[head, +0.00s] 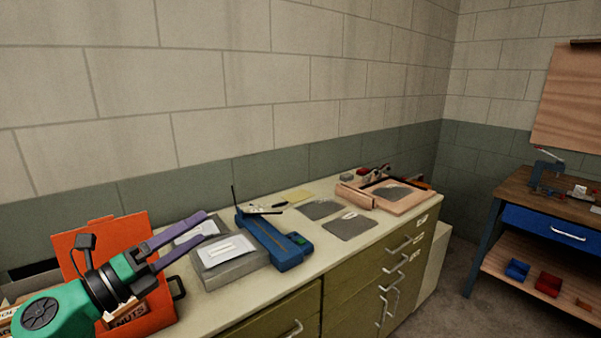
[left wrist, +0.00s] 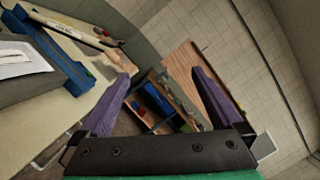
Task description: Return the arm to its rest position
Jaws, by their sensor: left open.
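My left arm comes in from the left in the head view, green with a black wrist. Its gripper (head: 197,240) has two purple fingers, spread apart with nothing between them. The fingers are above the left part of the cabinet top, close to a grey block (head: 235,268) with white sheets on it. In the left wrist view the same open gripper (left wrist: 160,90) frames the far room, with the counter to the left. I cannot tell whether the fingers touch anything. My right gripper is not in view.
An orange-red box (head: 75,246) stands by my left wrist. A blue tool (head: 275,242) lies beside the grey block. Grey sheets (head: 350,226) and a wooden frame (head: 405,202) lie farther right on the olive cabinet (head: 345,287). A workbench (head: 520,190) stands at the right, with floor between.

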